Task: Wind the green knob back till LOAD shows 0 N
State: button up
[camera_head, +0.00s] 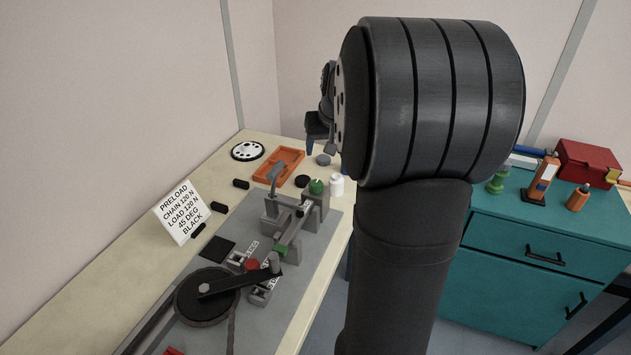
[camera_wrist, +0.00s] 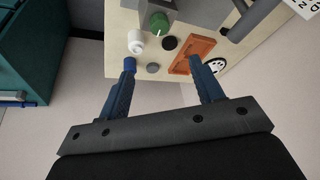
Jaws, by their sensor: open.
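The green knob (camera_head: 316,187) sits on a grey block at the far end of the grey rig plate (camera_head: 322,232). In the head view my gripper (camera_head: 319,140) is small, beyond the knob and partly hidden by my arm. Small displays (camera_head: 266,290) stand on the rig, but I cannot read a LOAD figure.
An orange tray (camera_head: 277,167), a white bottle (camera_head: 336,185), a black disc (camera_head: 302,181) and a grey disc (camera_head: 323,160) lie near the knob. A teal cabinet (camera_head: 520,300) stands at the right.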

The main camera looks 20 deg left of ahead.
aim_at(316, 182)
jog(key=x, duration=1.7)
jog(key=shift+f, duration=0.1)
jog(key=c, duration=1)
